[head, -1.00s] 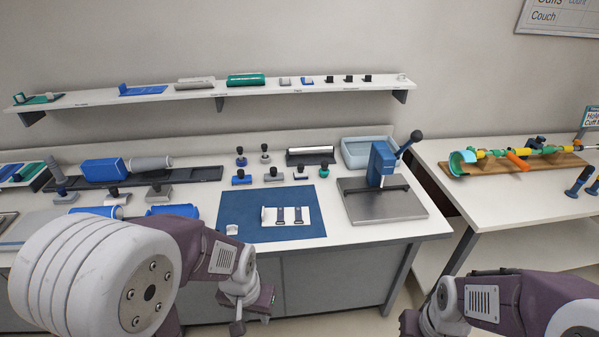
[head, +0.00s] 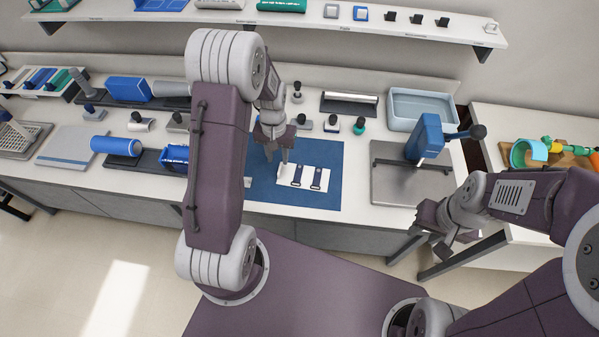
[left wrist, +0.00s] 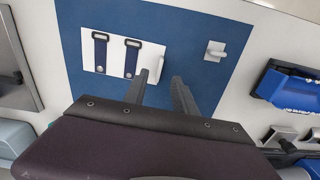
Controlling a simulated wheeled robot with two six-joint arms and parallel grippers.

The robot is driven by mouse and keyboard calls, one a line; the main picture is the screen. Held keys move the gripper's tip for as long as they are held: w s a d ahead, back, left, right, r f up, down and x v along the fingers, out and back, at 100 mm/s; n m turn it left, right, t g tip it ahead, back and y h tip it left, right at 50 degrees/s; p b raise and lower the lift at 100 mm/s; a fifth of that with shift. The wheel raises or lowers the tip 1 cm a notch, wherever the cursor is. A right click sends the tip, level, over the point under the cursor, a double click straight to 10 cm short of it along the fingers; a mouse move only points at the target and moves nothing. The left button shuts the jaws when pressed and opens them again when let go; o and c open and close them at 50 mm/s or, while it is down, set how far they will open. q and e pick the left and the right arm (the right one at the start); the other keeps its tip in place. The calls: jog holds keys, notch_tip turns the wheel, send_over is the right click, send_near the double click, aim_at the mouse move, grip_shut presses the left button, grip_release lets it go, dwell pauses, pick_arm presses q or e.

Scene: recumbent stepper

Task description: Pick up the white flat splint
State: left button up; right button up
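The white flat splint (head: 317,172) lies on the blue mat (head: 330,150) on the bench, with two dark straps across it. It also shows in the left wrist view (left wrist: 115,50), with a white raised tab at its right end. My left gripper (head: 277,158) is open and empty above the mat, at the splint's left end in the head view. In the left wrist view my left gripper (left wrist: 162,88) has its fingers apart, one close to the tab; I cannot tell whether they touch. My right gripper (head: 432,230) is open and empty in front of the bench's right end.
A blue press (head: 428,138) on a grey metal plate (head: 400,185) stands right of the mat. A small white hooked piece (left wrist: 215,50) sits near the mat's edge. Several stamp-like tools and a pale blue tray (head: 420,105) line the back. A shelf (head: 330,20) runs above.

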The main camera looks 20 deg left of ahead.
pick_arm(q)
jog(key=shift+w+f, duration=0.5)
jog(key=shift+f, duration=0.4)
jog(key=f, duration=0.2)
jog(key=s+f+p, duration=0.1)
jog(key=f, duration=0.1)
jog(key=shift+f, duration=0.15)
jog(key=shift+w+f, duration=0.25)
jog(key=shift+f, duration=0.15)
jog(key=shift+s+r, duration=0.1)
jog(key=shift+s, duration=0.05)
grip_shut()
